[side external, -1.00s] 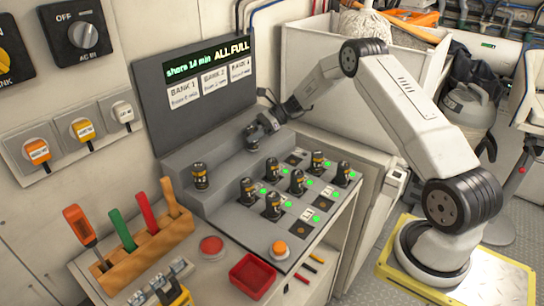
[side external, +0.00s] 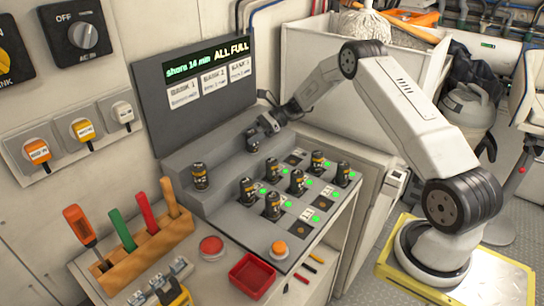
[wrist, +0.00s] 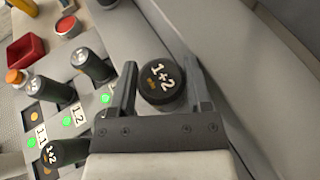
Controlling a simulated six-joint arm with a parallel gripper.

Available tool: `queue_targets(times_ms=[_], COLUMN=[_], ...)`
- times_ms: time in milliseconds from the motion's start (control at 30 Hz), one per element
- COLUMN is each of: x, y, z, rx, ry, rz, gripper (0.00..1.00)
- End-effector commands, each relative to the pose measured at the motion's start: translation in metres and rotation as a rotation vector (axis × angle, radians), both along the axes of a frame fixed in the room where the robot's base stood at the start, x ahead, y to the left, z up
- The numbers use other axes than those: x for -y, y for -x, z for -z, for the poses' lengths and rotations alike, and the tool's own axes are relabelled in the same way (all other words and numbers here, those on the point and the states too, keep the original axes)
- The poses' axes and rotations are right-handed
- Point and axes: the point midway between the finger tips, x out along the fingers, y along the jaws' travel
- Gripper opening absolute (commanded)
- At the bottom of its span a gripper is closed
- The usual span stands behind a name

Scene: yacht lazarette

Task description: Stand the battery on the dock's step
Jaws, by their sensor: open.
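The grey dock (side external: 229,215) carries several black batteries in its lower slots, with a raised step (side external: 222,158) behind them. One battery (side external: 200,176) stands upright at the left of the step. My gripper (side external: 257,134) is low over the step's right part. In the wrist view, my gripper (wrist: 157,88) is open, with a finger on each side of a battery (wrist: 162,82) marked 1+2. This battery appears upright on the step; its lower part is mostly hidden.
The dock's screen (side external: 210,75) stands behind the step and reads ALL FULL. In front are an orange button (side external: 280,249), a red tray (side external: 252,275), a red button (side external: 211,246) and a wooden tool rack (side external: 145,250). Neighbouring batteries (wrist: 92,64) stand close to the left finger.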

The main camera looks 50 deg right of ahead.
Motion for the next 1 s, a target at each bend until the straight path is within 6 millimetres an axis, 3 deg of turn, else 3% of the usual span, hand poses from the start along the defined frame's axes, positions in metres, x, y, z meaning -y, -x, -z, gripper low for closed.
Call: queue_targets(times_ms=[167,700,1000], x=[0.006,0.058,0.065], y=[0.002,0.029,0.034], z=[0.003,-0.026,-0.030], rx=[-0.011,0.001,0.001], ry=[0.006,0.002,0.001], rz=[0.012,0.005,0.001], gripper=[0.98,0.98,0.98])
